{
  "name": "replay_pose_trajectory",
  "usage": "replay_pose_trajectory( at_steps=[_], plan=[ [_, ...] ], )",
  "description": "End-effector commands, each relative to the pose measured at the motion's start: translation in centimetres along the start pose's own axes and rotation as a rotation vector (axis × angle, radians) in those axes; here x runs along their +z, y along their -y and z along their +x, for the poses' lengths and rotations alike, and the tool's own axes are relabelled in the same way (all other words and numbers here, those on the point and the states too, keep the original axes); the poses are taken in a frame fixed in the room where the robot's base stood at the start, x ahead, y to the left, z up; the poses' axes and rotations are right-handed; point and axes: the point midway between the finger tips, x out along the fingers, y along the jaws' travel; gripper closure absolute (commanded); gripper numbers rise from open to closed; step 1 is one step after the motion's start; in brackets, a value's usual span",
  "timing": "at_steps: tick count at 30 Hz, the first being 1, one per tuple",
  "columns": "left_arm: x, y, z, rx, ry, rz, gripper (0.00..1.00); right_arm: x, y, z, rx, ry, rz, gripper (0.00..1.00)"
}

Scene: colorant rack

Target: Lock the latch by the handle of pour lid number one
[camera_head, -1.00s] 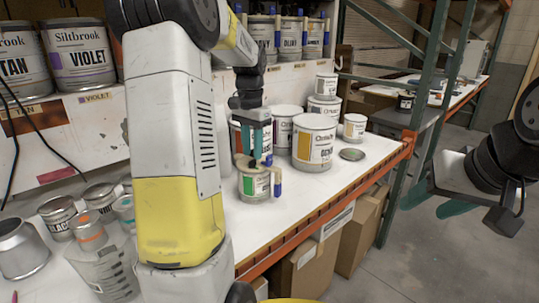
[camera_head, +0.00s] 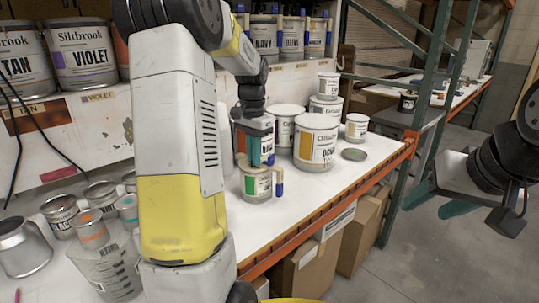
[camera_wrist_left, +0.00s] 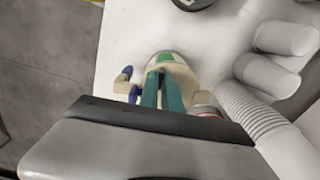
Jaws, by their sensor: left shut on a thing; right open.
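A small can with a green label (camera_head: 257,188) stands on the white bench, topped by a beige pour lid (camera_head: 244,164) with a blue-tipped handle (camera_head: 280,184) on its right side. In the left wrist view the beige lid (camera_wrist_left: 182,76) and blue handle parts (camera_wrist_left: 126,74) show beside the fingers. My left gripper (camera_head: 259,163) points down over the lid, its teal fingers shut on part of it. The fingers hide the exact part held and the latch. My right gripper (camera_head: 428,203) is open and empty, away from the bench at the right.
Larger white cans (camera_head: 315,142) stand close behind the lidded can. Cups and small cans crowd the left. Bench space right of the lidded can is clear.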

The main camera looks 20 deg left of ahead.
Motion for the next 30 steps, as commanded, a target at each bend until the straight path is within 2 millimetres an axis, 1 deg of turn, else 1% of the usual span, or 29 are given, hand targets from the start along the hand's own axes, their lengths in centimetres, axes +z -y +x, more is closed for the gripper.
replay_pose_trajectory(
  at_steps=[14,19,23,30],
  plan=[
    [-0.02,0.01,-0.05,-0.001,-0.001,0.058,1.00,0.00,0.00,0.00,0.000,0.000,0.000,0.48],
    [-0.02,0.01,-0.05,-0.001,-0.001,0.107,1.00,0.00,0.00,0.00,0.000,0.000,0.000,0.48],
    [-0.01,0.02,-0.05,-0.001,-0.001,0.177,1.00,0.00,0.00,0.00,0.000,0.000,0.000,0.48],
    [-0.01,0.02,-0.04,0.000,-0.001,0.387,1.00,0.00,0.00,0.00,0.000,0.000,0.000,0.48]
  ],
)
